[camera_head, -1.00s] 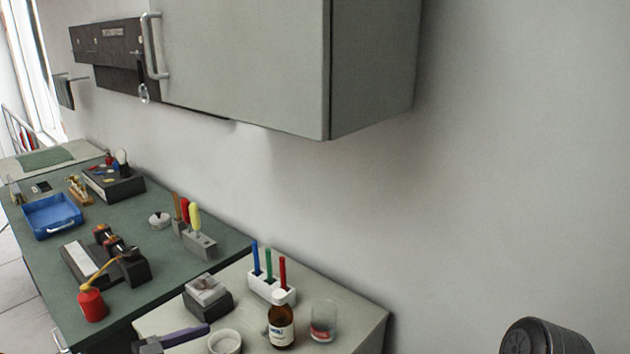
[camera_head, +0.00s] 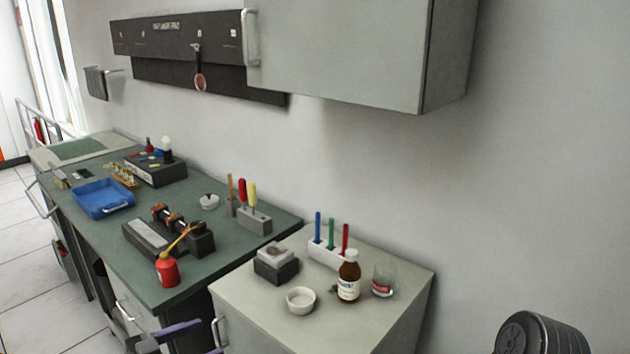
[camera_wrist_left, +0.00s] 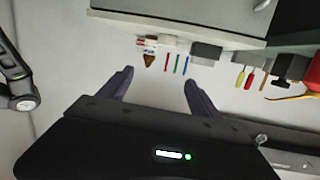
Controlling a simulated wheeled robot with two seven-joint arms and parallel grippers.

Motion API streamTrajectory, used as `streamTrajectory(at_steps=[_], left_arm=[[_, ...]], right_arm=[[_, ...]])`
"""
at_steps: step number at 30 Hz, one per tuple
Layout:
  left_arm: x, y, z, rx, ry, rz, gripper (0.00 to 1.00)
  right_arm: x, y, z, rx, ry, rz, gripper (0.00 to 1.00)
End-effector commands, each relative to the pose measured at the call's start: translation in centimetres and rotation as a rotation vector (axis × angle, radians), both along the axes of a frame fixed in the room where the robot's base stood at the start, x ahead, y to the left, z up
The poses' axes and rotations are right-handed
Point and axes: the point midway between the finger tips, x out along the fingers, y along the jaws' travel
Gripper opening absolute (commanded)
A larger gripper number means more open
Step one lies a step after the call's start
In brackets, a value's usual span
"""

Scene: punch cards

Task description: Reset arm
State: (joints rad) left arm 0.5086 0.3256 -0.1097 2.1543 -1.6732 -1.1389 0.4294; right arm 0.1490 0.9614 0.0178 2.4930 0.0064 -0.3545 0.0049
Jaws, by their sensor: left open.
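My left gripper (camera_head: 172,338) shows at the bottom edge of the head view, in front of the green bench and the light cabinet. In the left wrist view its two purple fingers (camera_wrist_left: 158,88) stand wide apart with nothing between them. Most of the left arm is out of the head view. My right gripper is not in view; a dark rounded part at the bottom right of the head view may belong to my right arm.
The light cabinet top (camera_head: 245,305) holds a brown bottle (camera_head: 348,278), a glass (camera_head: 384,280), a white bowl (camera_head: 300,300) and a pen holder (camera_head: 328,254). The green bench (camera_head: 160,285) carries a blue tray (camera_head: 103,198) and red oil can (camera_head: 167,270). A wall cabinet (camera_head: 350,50) hangs above.

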Motion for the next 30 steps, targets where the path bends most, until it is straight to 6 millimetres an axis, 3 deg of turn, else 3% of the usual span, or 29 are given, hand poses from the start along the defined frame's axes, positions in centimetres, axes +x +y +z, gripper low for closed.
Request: streamTrajectory(at_steps=[6,11,16,19,22,24,27,30], left_arm=[[2.0,2.1,-1.0,0.023,0.017,0.146,0.73],[3.3,3.6,-3.3,0.020,0.081,0.285,0.73],[3.8,4.2,-8.1,0.005,0.230,0.448,0.73],[2.7,3.2,-12.9,-0.006,0.390,0.543,0.73],[-0.7,0.6,-19.3,-0.009,0.630,0.628,0.73],[-4.1,-1.9,-23.3,-0.003,0.808,0.665,0.73],[-10.0,-5.8,-27.7,0.017,1.047,0.688,0.73],[-15.9,-9.5,-30.5,0.047,1.248,0.689,0.73]], right_arm=[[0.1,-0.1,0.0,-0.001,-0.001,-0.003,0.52],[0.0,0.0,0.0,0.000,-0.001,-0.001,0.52],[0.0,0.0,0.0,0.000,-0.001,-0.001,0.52],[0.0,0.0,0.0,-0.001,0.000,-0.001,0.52],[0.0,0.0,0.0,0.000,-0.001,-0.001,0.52],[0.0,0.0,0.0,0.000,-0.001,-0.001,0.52],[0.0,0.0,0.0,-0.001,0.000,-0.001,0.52],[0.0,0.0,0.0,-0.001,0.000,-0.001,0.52]])
